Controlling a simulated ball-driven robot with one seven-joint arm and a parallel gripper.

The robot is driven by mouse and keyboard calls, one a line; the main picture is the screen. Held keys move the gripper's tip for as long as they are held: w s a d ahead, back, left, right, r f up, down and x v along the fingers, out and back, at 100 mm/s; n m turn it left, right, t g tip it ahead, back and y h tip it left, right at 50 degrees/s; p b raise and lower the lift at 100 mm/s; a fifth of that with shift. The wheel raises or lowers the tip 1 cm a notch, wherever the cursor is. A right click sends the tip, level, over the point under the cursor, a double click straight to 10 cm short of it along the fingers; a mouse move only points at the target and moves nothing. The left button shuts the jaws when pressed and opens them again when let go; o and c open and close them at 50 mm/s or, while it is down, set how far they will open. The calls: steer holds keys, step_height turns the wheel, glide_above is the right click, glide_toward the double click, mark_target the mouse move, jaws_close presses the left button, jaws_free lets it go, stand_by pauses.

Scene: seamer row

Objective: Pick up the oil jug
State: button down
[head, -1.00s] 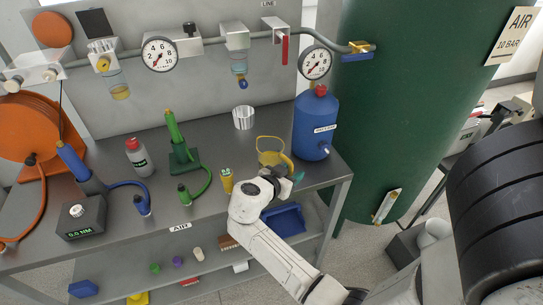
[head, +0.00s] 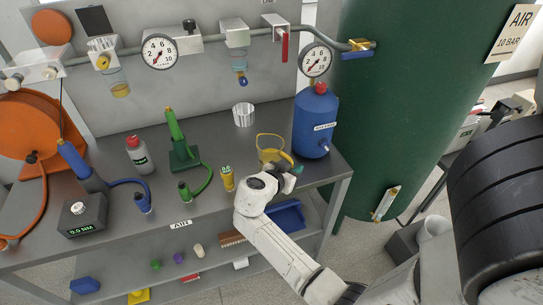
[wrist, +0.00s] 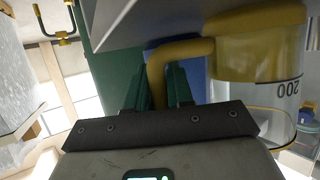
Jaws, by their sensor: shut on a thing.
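The oil jug (head: 271,155) is a clear measuring jug with a yellow rim and yellow handle, near the right end of the bench top. In the wrist view its clear wall (wrist: 255,95) with the mark 200 fills the right side, and its yellow handle reaches left. My gripper (wrist: 160,88) has its two dark green fingers on either side of the handle, shut on it. In the head view my gripper (head: 297,172) is at the jug's right front side, partly hidden by my wrist. I cannot tell whether the jug's base touches the bench.
A blue drum (head: 316,125) with a red cap stands close behind and right of the jug. A ribbed pale cup (head: 243,115) stands behind it, and a small yellow fitting (head: 227,180) to its left. A large green tank (head: 400,110) stands beyond the bench's right end.

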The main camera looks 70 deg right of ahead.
steer(key=shift+r, duration=0.1)
stand_by(0.4)
steer(key=shift+r, duration=0.45)
step_height(320, 180, up, 2)
steer(key=shift+a+r, duration=0.1)
steer(key=shift+r, duration=0.15)
steer(key=s+a+r+b, duration=0.2)
steer(key=s+a+r, duration=0.4)
steer(key=a+r, duration=0.3)
steer(key=a, duration=0.3)
steer(key=shift+s+a+r+b, duration=0.15)
steer(key=shift+s+r+b, duration=0.05)
steer(key=shift+r+b, duration=0.1)
